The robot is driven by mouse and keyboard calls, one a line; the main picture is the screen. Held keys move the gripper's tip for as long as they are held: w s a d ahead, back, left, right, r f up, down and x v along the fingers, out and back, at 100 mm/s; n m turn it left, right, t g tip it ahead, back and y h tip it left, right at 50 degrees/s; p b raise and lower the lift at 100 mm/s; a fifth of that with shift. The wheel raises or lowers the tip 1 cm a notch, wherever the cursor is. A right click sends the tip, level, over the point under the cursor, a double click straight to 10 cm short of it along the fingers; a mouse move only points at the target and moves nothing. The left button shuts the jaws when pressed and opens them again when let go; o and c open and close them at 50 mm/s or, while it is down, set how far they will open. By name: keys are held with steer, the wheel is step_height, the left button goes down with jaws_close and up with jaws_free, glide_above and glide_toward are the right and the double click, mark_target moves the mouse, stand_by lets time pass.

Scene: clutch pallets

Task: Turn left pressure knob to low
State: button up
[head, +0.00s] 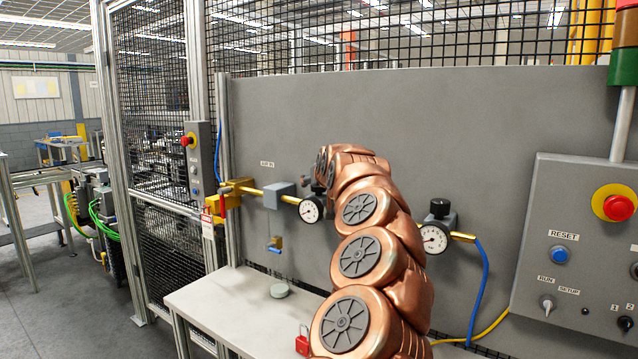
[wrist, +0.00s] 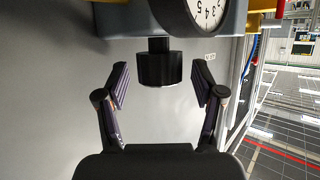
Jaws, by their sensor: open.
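The left pressure gauge (head: 311,209) has a round white dial on the grey panel, just left of my arm. Its dial also shows at the top of the wrist view (wrist: 207,12), partly cut off. The black left pressure knob (wrist: 160,66) hangs from the regulator body in the wrist view. In the head view my arm mostly hides this knob. My gripper (wrist: 162,76) is open, its two fingers on either side of the knob with a visible gap on each side. The knob's setting cannot be read.
A second gauge (head: 433,239) with a black knob (head: 440,208) sits right of my arm. A brass valve (head: 232,190) and yellow pipe lie left. A pale table (head: 230,300) stands below, with a red padlock (head: 303,342). A control box (head: 580,245) is at far right.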

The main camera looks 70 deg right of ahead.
steer(key=v, duration=1.1)
steer(key=shift+s+a, duration=0.1)
steer(key=shift+a, duration=0.05)
stand_by(0.3)
